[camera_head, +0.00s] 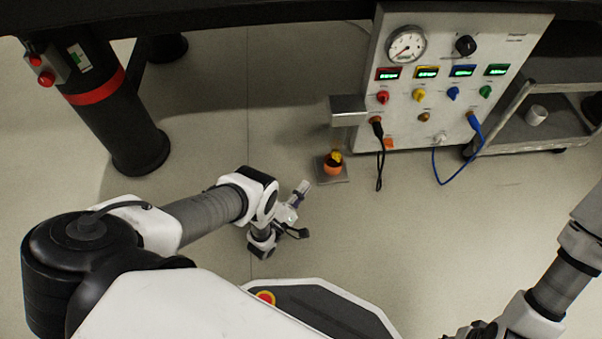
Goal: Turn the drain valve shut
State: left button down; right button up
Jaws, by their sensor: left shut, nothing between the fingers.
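The control panel (455,95) stands at the upper right, upright and facing me. It carries red (383,97), yellow (418,95), blue (453,93) and green (486,91) knobs below small lit displays. A small brass-coloured fitting (424,118) and a pale metal fitting (440,138) sit lower down. I cannot tell which part is the drain valve, or how it is turned. My left gripper (303,188) is shut and empty, left of the panel and apart from it.
A small stand (347,110) with an orange-and-yellow item (333,163) at its foot is between my left gripper and the panel. Black and blue cables hang from the panel. A cart (540,128) is at right, a black post (120,130) at left. The middle floor is clear.

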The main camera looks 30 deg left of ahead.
aim_at(337, 157)
pick_arm(q)
jog(key=w+d+b, duration=0.1)
jog(key=w, duration=0.1)
jog(key=w+d+r+b, duration=0.1)
jog(key=w, duration=0.2)
jog(key=w+d+r+b, duration=0.1)
jog(key=w, duration=0.2)
jog(key=shift+w+d+r, duration=0.25)
jog(key=shift+d, duration=0.1)
jog(key=shift+w+d+r, duration=0.2)
jog(key=shift+d, duration=0.1)
pick_arm(e)
notch_tip(337, 157, down, 3)
jog(key=shift+w+f, duration=0.1)
jog(key=shift+f, duration=0.05)
jog(key=shift+f, duration=0.15)
